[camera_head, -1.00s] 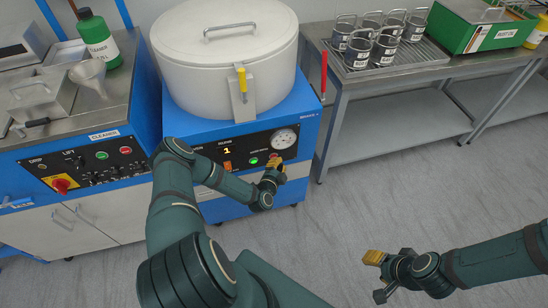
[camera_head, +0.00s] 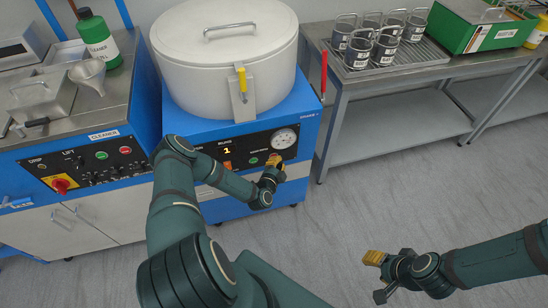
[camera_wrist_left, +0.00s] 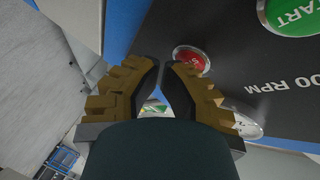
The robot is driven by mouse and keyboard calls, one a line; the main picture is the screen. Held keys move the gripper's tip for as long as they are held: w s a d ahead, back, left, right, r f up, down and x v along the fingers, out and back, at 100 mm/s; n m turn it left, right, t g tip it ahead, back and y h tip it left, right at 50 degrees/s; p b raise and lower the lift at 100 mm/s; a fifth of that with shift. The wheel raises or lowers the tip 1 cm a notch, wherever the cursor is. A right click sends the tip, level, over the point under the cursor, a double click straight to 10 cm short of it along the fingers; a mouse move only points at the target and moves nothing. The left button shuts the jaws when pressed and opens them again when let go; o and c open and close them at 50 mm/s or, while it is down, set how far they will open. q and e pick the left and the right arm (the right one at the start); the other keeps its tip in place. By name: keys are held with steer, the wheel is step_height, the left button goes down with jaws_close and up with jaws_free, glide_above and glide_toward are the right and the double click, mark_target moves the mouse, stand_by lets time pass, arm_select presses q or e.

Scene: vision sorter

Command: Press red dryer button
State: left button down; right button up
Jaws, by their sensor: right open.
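The dryer (camera_head: 312,112) is a blue machine with a pale round drum (camera_head: 190,65) and a black front panel. My left gripper (camera_head: 277,163) is at the panel's right part, below the gauge, and hides the red button in the head view. In the left wrist view the red button (camera_wrist_left: 192,59) shows just beyond the fingertips, nearest the right finger; I cannot tell whether they touch. The left fingers (camera_wrist_left: 164,66) are nearly together, holding nothing. The green START button (camera_wrist_left: 291,14) lies further up right. My right gripper (camera_head: 377,276) is open and empty over the floor.
The cleaner unit (camera_head: 130,105) stands left of the dryer, with a green bottle (camera_head: 98,42) and a funnel (camera_head: 88,75). A metal table (camera_head: 345,85) with several labelled cups and a green box (camera_head: 470,30) stands right. The floor before it is clear.

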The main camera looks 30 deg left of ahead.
arm_select(q)
steer(key=shift+s+d+p, duration=0.45)
steer(key=shift+s+d, duration=0.1)
steer(key=shift+d, duration=0.1)
steer(key=shift+s+d+p, duration=1.1)
steer(key=shift+s+d, duration=0.5)
steer(key=shift+d, duration=0.3)
